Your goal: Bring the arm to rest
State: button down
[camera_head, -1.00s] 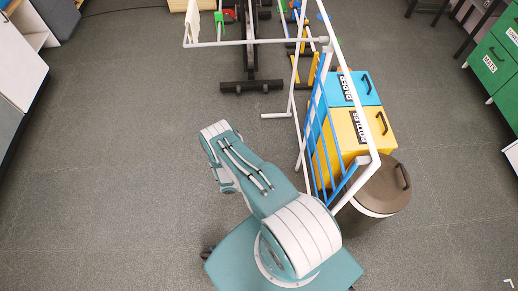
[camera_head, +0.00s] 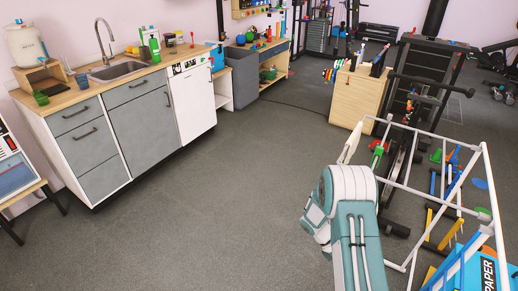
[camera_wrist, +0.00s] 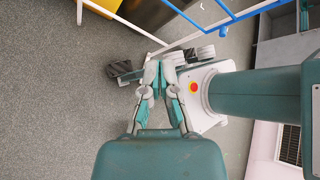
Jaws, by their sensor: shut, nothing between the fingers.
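In the wrist view, my gripper (camera_wrist: 160,72) has its two grey-and-teal fingers together at the tips, with nothing between them. Below it in that view lie the grey floor and part of my own body with a red button. In the head view, my teal and white arm (camera_head: 350,220) is folded at the lower right. My gripper cannot be made out in the head view.
A counter with a sink (camera_head: 125,68) stands at the left. A wooden cabinet (camera_head: 357,98) stands behind. The middle floor is clear.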

jog(key=s+a+r+m+t+y, duration=0.1)
jog(key=a+r+m+t+y, duration=0.3)
jog(key=r, duration=0.8)
jog(key=s+a+r+m+t, duration=0.1)
jog(key=a+r+m, duration=0.3)
jog(key=r, duration=0.8)
jog(key=s+a+r+m+t+y, duration=0.2)
jog(key=s+a+r+m+t, duration=0.1)
jog(key=s+r, duration=0.4)
jog(key=s+a+r+m+t+y, duration=0.2)
jog(key=s+a+r+m+t, duration=0.2)
jog(key=s+r+m, duration=0.3)
jog(key=shift+s+t, duration=0.5)
jog(key=shift+s, duration=0.25)
